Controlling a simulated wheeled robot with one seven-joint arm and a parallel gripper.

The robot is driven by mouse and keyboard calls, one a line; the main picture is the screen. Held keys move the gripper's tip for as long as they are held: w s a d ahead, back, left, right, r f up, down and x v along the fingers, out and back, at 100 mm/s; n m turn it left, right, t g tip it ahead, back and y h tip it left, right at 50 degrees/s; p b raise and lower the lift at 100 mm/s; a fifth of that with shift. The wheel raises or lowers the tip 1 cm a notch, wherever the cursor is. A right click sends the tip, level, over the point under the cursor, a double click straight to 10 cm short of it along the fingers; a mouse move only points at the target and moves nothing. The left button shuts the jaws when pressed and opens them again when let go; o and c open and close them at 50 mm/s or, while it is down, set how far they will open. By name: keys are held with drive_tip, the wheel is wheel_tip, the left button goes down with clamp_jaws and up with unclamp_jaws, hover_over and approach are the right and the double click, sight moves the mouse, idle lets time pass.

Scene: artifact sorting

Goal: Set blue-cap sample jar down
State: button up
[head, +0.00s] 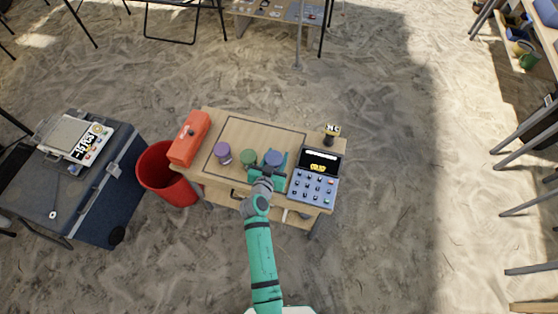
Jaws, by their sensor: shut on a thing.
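The blue-cap sample jar (274,157) is at my gripper (268,168), above or on the right part of the wooden table (236,128). My gripper is shut on this jar, reaching in from the front edge. The gripper hides the lower part of the jar, and I cannot tell whether the jar touches the tabletop. A green-cap jar (248,157) stands just left of it, and a purple-cap jar (222,151) stands further left. Both sit within a dark outlined rectangle on the tabletop.
A grey device with keys and a screen (314,184) stands close on the right, with a small labelled item (331,133) behind it. An orange box (190,138) lies on the table's left end. A red bin (167,172) stands beside it. The tabletop behind the jars is clear.

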drive_tip(key=shift+w+d+f, duration=0.1)
drive_tip(key=shift+d+f, duration=0.15)
drive_tip(key=shift+w+d+f, duration=0.1)
drive_tip(key=shift+d+f, duration=0.1)
drive_tip(key=shift+f, duration=1.6)
drive_tip(key=shift+f, duration=0.1)
drive_tip(key=o, duration=1.2)
drive_tip(key=shift+c, duration=0.2)
